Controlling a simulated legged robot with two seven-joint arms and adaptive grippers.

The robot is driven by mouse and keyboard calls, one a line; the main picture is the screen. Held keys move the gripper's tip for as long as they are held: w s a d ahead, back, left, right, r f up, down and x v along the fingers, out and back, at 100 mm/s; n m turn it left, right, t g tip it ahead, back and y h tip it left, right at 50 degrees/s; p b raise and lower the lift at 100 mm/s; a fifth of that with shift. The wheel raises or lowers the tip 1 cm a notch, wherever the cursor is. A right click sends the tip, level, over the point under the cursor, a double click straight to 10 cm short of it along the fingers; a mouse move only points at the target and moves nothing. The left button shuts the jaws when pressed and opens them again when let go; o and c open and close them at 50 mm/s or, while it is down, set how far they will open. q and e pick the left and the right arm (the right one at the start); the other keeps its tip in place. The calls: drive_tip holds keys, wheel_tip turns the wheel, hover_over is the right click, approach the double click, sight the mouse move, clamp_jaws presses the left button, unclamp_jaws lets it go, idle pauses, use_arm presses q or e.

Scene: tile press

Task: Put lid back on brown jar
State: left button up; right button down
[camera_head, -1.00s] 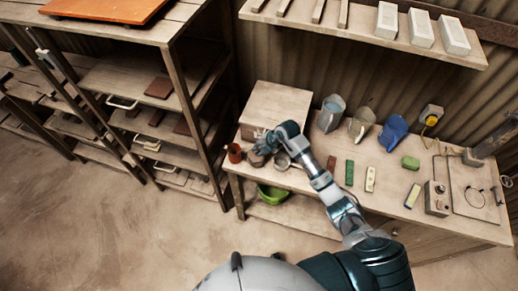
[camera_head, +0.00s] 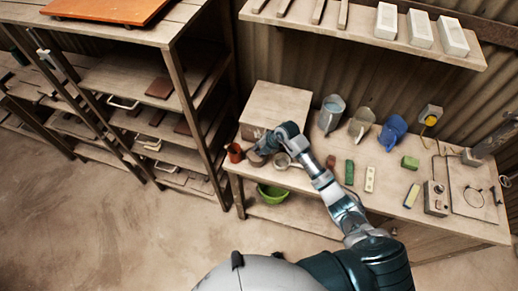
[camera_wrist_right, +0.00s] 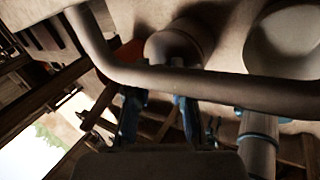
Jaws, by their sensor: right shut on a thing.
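My right gripper (camera_head: 259,149) is over the left front of the workbench, among the small jars. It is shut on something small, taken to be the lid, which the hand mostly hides. A brown jar (camera_head: 255,159) stands right under the gripper. I cannot tell whether lid and jar touch. A red-brown cup (camera_head: 235,153) stands just left of it, and a grey jar (camera_head: 281,161) just right. In the right wrist view the fingers (camera_wrist_right: 158,118) point toward a pale round vessel (camera_wrist_right: 178,45); a dark curved bar crosses in front. My left gripper is not in view.
A wooden box (camera_head: 276,104) stands close behind the jars. A green bowl (camera_head: 272,194) sits on the lower shelf. A wooden rack (camera_head: 190,100) rises close on the left.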

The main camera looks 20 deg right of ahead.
drive_tip(key=shift+c, duration=2.2)
unclamp_jaws()
drive_tip(key=shift+r+p, duration=3.15)
drive_tip(key=shift+r, duration=0.4)
clamp_jaws()
